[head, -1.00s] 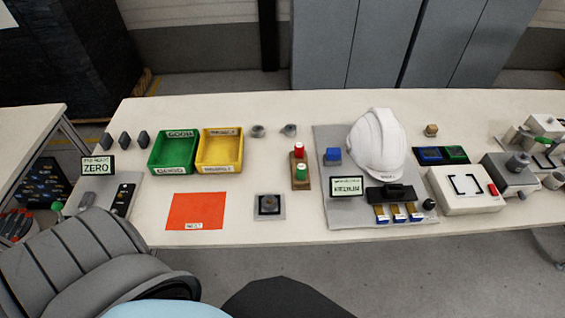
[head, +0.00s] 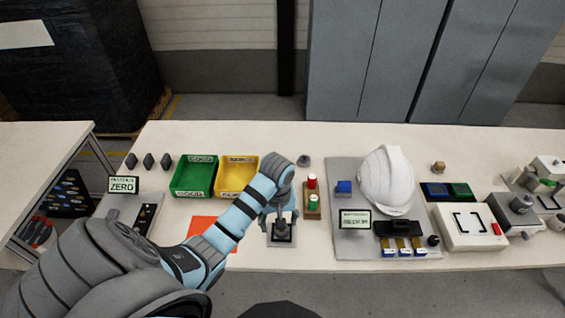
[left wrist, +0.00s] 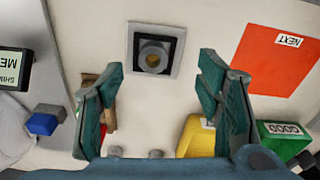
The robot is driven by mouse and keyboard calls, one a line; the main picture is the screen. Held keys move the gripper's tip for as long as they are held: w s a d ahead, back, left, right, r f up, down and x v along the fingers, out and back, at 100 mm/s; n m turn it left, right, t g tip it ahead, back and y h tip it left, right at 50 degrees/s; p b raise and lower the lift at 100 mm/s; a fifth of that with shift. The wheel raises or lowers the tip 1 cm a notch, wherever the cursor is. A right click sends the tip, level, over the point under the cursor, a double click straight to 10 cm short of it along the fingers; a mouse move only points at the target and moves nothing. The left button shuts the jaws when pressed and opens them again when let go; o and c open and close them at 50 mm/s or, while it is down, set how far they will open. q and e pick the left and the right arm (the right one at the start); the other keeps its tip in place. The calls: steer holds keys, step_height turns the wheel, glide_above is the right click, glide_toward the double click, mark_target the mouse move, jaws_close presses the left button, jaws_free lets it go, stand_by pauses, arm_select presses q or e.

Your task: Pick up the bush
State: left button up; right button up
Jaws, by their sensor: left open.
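A grey bush (left wrist: 152,58), a short ring with a hole, sits in the dark square of a small pale fixture (left wrist: 134,66) in the left wrist view. In the head view the fixture (head: 271,241) is at the table's front middle, partly covered by my gripper. My left gripper (head: 281,215) is above it, open and empty. In the left wrist view the gripper's teal fingers (left wrist: 161,75) are spread apart, with the bush ahead between them. Another grey ring (head: 304,161) stands farther back, and two grey ring tops show at the left wrist view's bottom edge. My right gripper is not in view.
A stand with red and green pieces (head: 312,201) is close right of my gripper. Green (head: 175,190) and yellow (head: 222,190) bins stand left behind, near an orange sheet (head: 200,222). A white helmet (head: 386,182) rests on a grey board to the right.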

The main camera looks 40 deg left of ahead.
arm_select(q)
step_height(320, 180, up, 5)
steer(key=w+a+n, duration=0.2)
steer(key=w+n, duration=0.1)
steer(key=b, duration=0.4)
glide_toward(282, 231)
steer(key=shift+g, duration=0.3)
step_height(282, 231, down, 7)
steer(key=shift+r, duration=0.25)
steer(key=c, duration=1.3)
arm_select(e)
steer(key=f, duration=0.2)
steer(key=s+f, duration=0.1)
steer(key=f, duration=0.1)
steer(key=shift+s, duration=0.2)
arm_select(q)
steer(key=shift+r, duration=0.1)
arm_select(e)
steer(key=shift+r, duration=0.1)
